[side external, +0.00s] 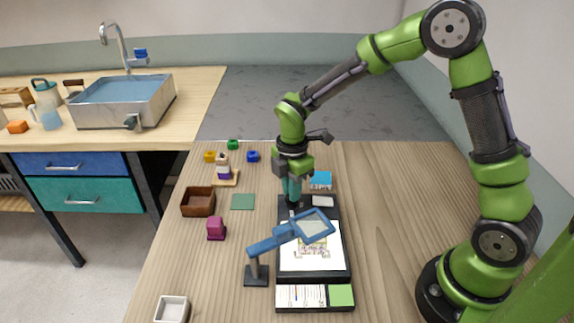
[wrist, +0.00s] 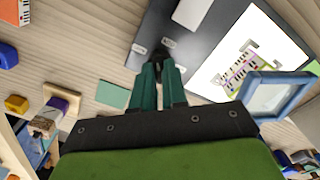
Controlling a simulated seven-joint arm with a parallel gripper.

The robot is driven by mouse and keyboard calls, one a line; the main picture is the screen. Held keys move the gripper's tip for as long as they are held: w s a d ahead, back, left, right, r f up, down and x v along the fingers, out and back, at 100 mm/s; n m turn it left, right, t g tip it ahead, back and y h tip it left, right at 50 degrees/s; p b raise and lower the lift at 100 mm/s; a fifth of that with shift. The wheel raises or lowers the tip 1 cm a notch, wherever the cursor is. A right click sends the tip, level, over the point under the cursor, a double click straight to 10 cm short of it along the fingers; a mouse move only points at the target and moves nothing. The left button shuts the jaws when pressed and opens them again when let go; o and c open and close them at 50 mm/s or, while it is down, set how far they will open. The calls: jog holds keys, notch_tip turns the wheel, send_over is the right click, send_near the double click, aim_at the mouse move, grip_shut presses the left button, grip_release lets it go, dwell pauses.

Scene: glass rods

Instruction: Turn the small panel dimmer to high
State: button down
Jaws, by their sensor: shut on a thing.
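My gripper (side external: 292,203) points down at the upper left part of a dark light panel (side external: 332,214). In the wrist view its green fingers (wrist: 160,62) are shut on the small black dimmer knob (wrist: 162,52). The fingers hide most of the knob, so its pointer direction cannot be made out. Small pale labels (wrist: 139,48) sit around the knob on the panel (wrist: 200,50), too small to read. The panel's lit white screen (side external: 312,258) carries a small drawing with coloured marks.
A blue-framed magnifier (side external: 275,242) on a stand reaches over the screen from the left. A white and green card strip (side external: 300,296) lies in front. A brown box (side external: 198,201), magenta block (side external: 216,229) and green square (side external: 243,202) lie left. The table right of the panel is clear.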

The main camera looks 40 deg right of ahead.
jog(key=m, duration=1.3)
jog(key=shift+m, duration=0.4)
jog(key=m, duration=1.1)
jog(key=shift+r+m, duration=0.1)
jog(key=shift+m, duration=0.2)
jog(key=c, duration=1.2)
grip_release()
jog(key=shift+o, duration=0.2)
notch_tip(320, 180, up, 17)
